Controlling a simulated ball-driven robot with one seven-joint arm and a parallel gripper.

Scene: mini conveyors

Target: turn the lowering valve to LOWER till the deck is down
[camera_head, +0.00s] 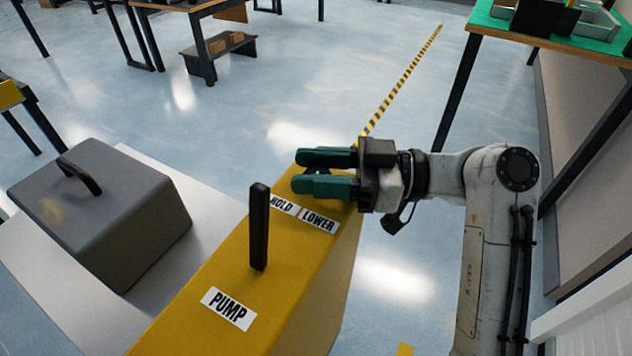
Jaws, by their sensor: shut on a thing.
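The yellow pump housing (225,270) stands at the lower middle of the head view. On its top are a HOLD label (283,205), a LOWER label (320,220) and a PUMP label (228,308). A black upright pump lever (259,228) rises between the PUMP label and the other two. My gripper (300,172) reaches in from the right, just beyond the HOLD and LOWER labels. Its green fingers are shut on a dark thing (325,158), likely the valve handle, mostly hidden between them. The valve's exact angle cannot be told.
A grey block with a black handle (110,215) sits on a pale deck (205,205) left of the housing. A green-topped table (560,40) stands at the upper right. Tables and a small dark step stool (220,48) stand farther back. The floor beyond the housing is open.

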